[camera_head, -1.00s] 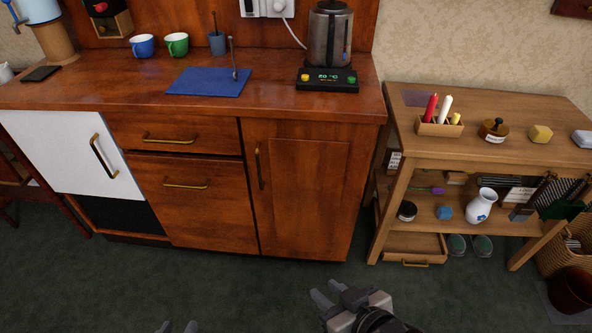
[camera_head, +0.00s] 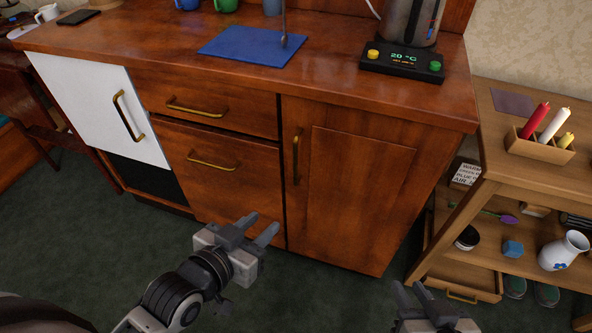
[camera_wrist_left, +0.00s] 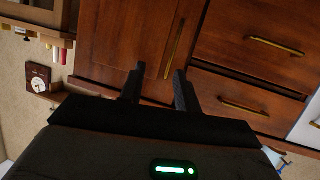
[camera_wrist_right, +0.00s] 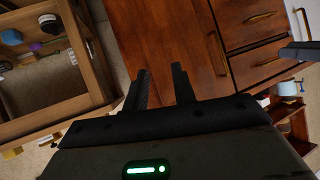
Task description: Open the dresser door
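The dresser (camera_head: 240,75) is reddish-brown wood. Its hinged door (camera_head: 350,185) is shut, with a vertical brass handle (camera_head: 296,157) near its left edge. My left gripper (camera_head: 257,228) is open and empty, in front of the dresser, below and left of that handle. In the left wrist view the left fingertips (camera_wrist_left: 158,82) are apart, and the door handle (camera_wrist_left: 175,48) shows ahead of them. My right gripper (camera_head: 412,293) is open and empty at the lower right, in front of the wooden side table. In the right wrist view its fingertips (camera_wrist_right: 162,82) point toward the dresser door (camera_wrist_right: 165,45).
Left of the door are a drawer (camera_head: 205,100), a lower panel (camera_head: 222,172) with a brass handle and a white door (camera_head: 98,105). A wooden side table (camera_head: 485,185) stands close on the right, with a low drawer (camera_head: 470,280) pulled out. Dark green floor lies clear in front.

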